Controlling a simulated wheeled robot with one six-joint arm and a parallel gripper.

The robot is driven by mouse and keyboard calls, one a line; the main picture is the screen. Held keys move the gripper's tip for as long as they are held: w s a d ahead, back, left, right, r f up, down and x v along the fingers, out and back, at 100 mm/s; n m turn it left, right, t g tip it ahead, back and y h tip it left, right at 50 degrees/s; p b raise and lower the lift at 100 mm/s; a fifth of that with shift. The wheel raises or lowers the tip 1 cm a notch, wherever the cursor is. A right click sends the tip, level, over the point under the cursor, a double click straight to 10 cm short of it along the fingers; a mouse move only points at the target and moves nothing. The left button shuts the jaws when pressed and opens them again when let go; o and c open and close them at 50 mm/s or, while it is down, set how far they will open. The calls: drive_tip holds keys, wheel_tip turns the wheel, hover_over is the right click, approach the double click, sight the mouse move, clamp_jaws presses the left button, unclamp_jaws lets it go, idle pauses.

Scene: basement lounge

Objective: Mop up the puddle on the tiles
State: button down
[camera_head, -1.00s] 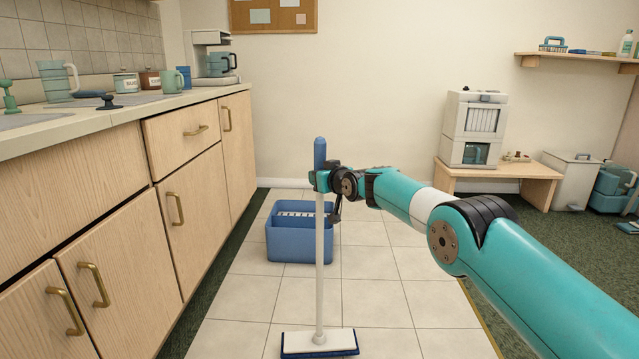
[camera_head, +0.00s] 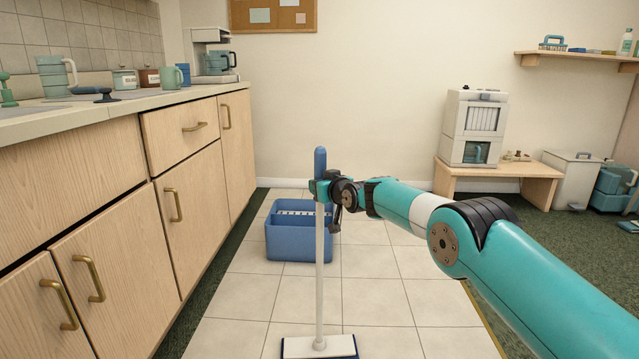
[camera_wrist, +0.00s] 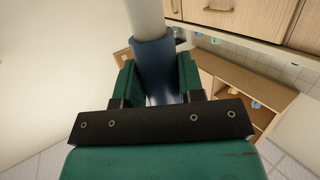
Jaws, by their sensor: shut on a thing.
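In the wrist view the mop's handle (camera_wrist: 152,58) runs between the two green fingers. The mop has a white pole and a flat white head (camera_head: 319,346) with a blue pad at the bottom edge of the head view. The pad is cut off there, and I cannot tell whether it touches the floor. No puddle shows clearly on the pale tiles (camera_head: 380,297).
A blue bucket (camera_head: 299,240) with a white slotted insert stands on the tiles behind the mop. Wooden cabinets (camera_head: 110,255) line the left side. A low wooden table (camera_head: 497,173) with a white machine stands at the back right. Dark green carpet borders the tiles.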

drive_tip(key=s+a+b, duration=0.2)
drive_tip(key=s+b, duration=1.3)
drive_tip(key=s, duration=3.2)
drive_tip(key=shift+d+r+p, duration=0.1)
drive_tip(key=shift+r+p, duration=1.8)
drive_tip(key=shift+r, duration=0.6)
